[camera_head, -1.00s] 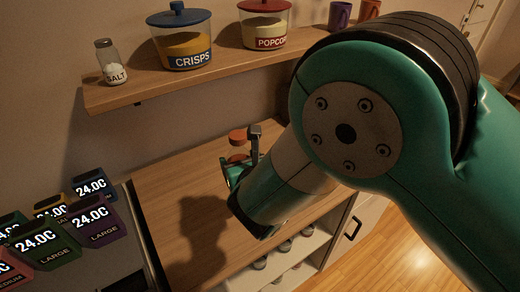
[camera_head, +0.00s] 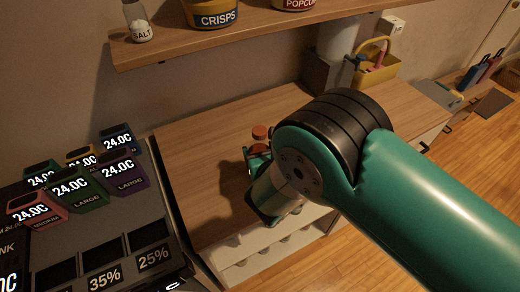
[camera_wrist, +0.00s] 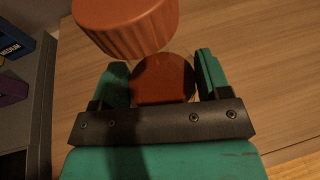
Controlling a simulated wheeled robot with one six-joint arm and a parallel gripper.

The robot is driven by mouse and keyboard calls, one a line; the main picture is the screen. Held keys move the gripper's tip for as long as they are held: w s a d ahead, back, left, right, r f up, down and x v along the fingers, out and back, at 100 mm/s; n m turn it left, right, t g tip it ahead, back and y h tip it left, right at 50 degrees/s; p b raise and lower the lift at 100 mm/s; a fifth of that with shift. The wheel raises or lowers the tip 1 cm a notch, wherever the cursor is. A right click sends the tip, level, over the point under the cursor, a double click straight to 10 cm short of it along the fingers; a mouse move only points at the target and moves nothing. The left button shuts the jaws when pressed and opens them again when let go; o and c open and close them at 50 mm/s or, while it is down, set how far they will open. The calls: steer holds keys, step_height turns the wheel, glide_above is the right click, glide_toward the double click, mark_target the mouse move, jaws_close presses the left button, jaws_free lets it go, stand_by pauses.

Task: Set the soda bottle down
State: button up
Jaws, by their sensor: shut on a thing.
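The soda bottle shows its orange-red ridged cap (camera_wrist: 128,24) large at the top of the wrist view. A darker red round part of it (camera_wrist: 163,80) sits between the green fingers of my gripper (camera_wrist: 160,72), which is shut on it. In the head view the orange cap (camera_head: 260,131) stands above my gripper (camera_head: 257,156), over the wooden counter (camera_head: 190,150). The bottle looks roughly upright. Its lower part is hidden by my gripper and arm, so I cannot tell whether its base touches the counter.
Dispensers with lit number displays (camera_head: 75,185) stand left of the counter. A wall shelf (camera_head: 200,45) with a salt shaker (camera_head: 138,22) and a crisps jar (camera_head: 212,12) runs above. A yellow caddy (camera_head: 375,70) stands behind at right. The counter around the bottle looks clear.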

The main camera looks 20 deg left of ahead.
steer(key=o, duration=0.8)
steer(key=shift+f, duration=0.2)
steer(key=shift+c, duration=0.2)
steer(key=o, duration=0.4)
steer(key=shift+r, duration=0.1)
steer(key=b+v, duration=0.5)
steer(key=v, duration=0.7)
steer(key=shift+r, duration=0.2)
